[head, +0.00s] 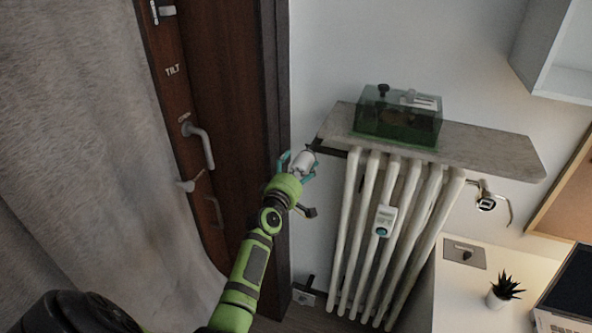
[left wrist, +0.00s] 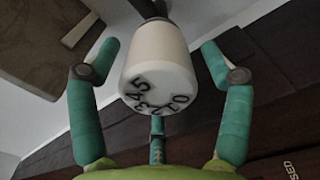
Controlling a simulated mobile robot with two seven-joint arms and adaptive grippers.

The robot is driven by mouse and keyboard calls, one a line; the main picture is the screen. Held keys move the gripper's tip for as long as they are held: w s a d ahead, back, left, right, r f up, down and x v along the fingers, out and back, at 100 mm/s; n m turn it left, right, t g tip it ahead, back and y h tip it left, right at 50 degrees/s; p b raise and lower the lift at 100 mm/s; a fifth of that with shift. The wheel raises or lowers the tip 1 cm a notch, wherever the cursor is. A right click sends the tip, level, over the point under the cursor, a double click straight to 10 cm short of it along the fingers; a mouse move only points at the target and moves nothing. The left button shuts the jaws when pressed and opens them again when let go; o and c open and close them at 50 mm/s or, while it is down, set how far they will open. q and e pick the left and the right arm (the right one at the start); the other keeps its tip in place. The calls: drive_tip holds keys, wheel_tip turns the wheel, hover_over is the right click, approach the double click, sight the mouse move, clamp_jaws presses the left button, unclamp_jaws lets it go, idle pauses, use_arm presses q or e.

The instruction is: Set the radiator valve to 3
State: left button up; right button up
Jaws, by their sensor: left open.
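The radiator valve (head: 303,160) is a whitish knob at the upper left end of the radiator (head: 352,225). In the left wrist view the valve (left wrist: 160,65) shows its end face with black digits around the rim, 5, 4 and 3 on the left and 1 and 0 at the lower right. Any pointer mark is not clear. My left gripper (head: 298,166) is open around the valve, with teal fingers on both sides and one below; in the left wrist view gaps show beside the knob. My right gripper is not in view.
A stone shelf (head: 500,153) above the radiator carries a green glass box (head: 390,125). A brown door frame with a handle (head: 203,148) and a grey curtain (head: 85,140) are at left. A white desk (head: 455,300) with a plant (head: 505,289) is at lower right.

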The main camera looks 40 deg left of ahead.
use_arm(q)
drive_tip(key=v, duration=1.2)
drive_tip(key=shift+a, duration=0.15)
drive_tip(key=shift+f, duration=0.1)
